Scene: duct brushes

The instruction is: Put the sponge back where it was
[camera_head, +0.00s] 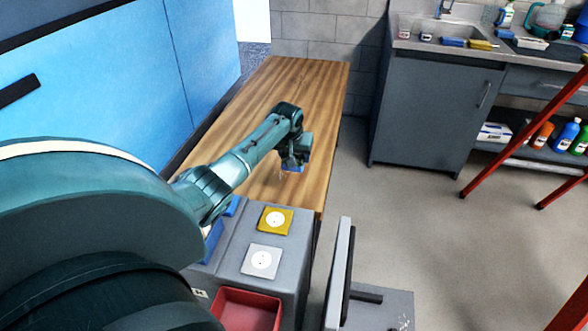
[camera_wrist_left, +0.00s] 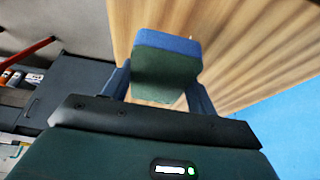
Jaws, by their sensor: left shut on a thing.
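My left gripper (camera_head: 293,166) hangs over the near part of the wooden table and is shut. In the left wrist view, its two fingers grip the sponge (camera_wrist_left: 166,70), a block with a blue edge and a dark green face. In the head view the sponge is mostly hidden by my gripper, with only a little blue showing under it. I cannot tell its exact height above the wood. My right gripper is not in view.
The long wooden table (camera_head: 290,85) is mostly bare. A grey unit in front bears a yellow square (camera_head: 275,220), a white square (camera_head: 262,260) and a red bin (camera_head: 247,312). A sink counter (camera_head: 440,50) at the back right holds blue and yellow items and bottles.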

